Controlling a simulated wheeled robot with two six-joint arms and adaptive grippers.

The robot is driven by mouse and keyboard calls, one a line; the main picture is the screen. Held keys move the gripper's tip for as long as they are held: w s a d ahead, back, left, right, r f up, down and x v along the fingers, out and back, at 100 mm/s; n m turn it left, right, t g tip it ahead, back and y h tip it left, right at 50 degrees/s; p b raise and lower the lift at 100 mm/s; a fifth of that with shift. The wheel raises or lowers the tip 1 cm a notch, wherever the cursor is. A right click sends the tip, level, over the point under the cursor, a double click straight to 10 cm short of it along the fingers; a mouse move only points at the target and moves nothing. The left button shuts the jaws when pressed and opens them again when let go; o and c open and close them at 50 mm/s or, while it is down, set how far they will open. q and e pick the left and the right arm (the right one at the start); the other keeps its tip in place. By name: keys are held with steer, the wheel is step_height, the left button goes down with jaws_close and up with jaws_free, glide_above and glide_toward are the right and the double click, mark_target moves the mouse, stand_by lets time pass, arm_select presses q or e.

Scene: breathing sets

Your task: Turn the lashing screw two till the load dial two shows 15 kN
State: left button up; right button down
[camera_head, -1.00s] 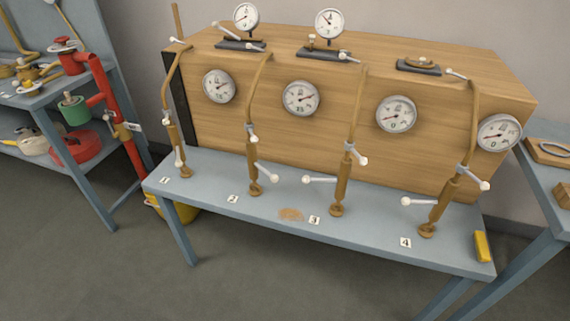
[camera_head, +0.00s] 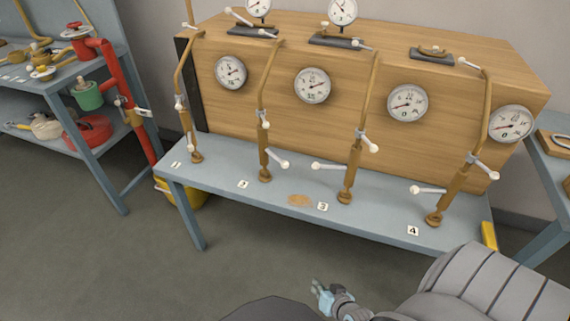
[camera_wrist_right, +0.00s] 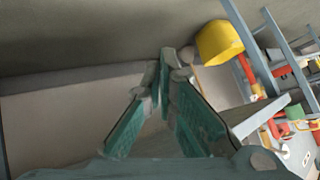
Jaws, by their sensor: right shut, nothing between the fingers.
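Lashing screw two (camera_head: 264,150) is a brown upright rod at label 2 on the blue-grey bench, with white-knobbed handles on it. The second round dial from the left (camera_head: 312,85), on the wooden crate front just right of this screw, appears to be load dial two; its reading is too small to tell. My right gripper (camera_head: 318,290) is low in front of the bench, apart from the screw. In the right wrist view its fingers (camera_wrist_right: 170,62) come together at the tips with nothing between them. My left gripper is not in view.
Screws stand at label 1 (camera_head: 189,125), label 3 (camera_head: 353,165) and label 4 (camera_head: 445,190), with knobbed handles sticking out. The wooden crate (camera_head: 350,130) backs the bench (camera_head: 225,182). A yellow bucket (camera_wrist_right: 220,42) shows in the right wrist view. The floor in front is clear.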

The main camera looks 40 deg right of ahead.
steer(key=w+d+r+m+t+h, duration=0.1)
steer(key=w+d+r+m+t, duration=0.25)
steer(key=r, duration=0.55)
steer(key=w+d+r+m+t+h, duration=0.1)
steer(key=w+r+m+t+h, duration=0.1)
steer(key=w+r+m, duration=0.6)
steer(key=w+d+r+m+t+h, duration=0.1)
steer(key=w+d+r+t, duration=0.15)
steer(key=r, duration=0.85)
steer(key=b+x, duration=0.2)
steer(key=x, duration=0.7)
steer(key=shift+w+a+r, duration=0.25)
steer(key=shift+w+r, duration=0.1)
steer(key=shift+w, duration=0.1)
